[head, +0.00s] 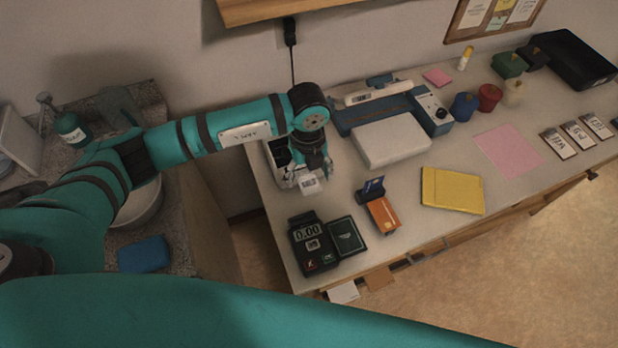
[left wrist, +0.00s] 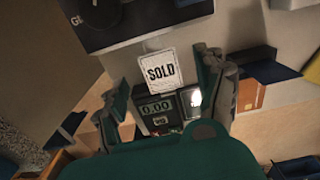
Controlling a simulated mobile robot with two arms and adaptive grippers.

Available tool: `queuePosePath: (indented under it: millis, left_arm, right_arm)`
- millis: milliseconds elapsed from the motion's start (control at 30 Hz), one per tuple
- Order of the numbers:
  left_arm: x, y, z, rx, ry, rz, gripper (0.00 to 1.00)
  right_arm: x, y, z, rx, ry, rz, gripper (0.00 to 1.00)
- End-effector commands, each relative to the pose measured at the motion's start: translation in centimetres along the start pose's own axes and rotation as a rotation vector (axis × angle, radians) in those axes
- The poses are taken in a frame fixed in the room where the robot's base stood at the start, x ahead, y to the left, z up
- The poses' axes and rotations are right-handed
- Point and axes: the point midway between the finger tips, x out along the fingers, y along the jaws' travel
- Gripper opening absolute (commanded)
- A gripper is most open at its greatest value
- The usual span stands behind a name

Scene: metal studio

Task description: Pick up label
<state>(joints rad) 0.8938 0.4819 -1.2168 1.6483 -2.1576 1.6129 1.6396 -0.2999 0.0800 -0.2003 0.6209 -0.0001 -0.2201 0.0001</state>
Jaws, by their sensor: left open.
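The label, a small white card reading SOLD (left wrist: 160,72), sticks out from the front of a dark-topped printer (left wrist: 130,22) in the left wrist view. In the head view the label (head: 310,184) shows at the front of the printer (head: 278,152), near the counter's left end. My left gripper (head: 313,162) is over the printer's front, pointing down, and partly hides it. In the left wrist view its fingers are apart, one on each side of the label. I cannot tell whether either finger touches it. My right gripper is not in view.
A yellow envelope (head: 452,190) and a white-and-blue machine (head: 391,142) are to the right. The counter's front edge is close.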

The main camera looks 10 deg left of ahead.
Motion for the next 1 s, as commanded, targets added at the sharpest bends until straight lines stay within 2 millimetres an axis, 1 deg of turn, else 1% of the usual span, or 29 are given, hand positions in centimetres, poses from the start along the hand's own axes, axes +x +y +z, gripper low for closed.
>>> queuePosePath:
  millis: [100, 167, 1000]
  left_arm:
    - [0.9, 0.0, 0.0, 0.001, 0.000, 0.000, 0.71]
    - [1.1, 0.0, 0.0, 0.001, 0.000, -0.001, 0.71]
    - [1.6, -0.1, 0.0, 0.001, 0.000, -0.001, 0.71]
  right_arm:
    - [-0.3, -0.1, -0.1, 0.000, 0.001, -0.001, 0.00]
    - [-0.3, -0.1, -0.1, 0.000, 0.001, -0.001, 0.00]
    - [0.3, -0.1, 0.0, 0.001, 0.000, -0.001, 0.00]
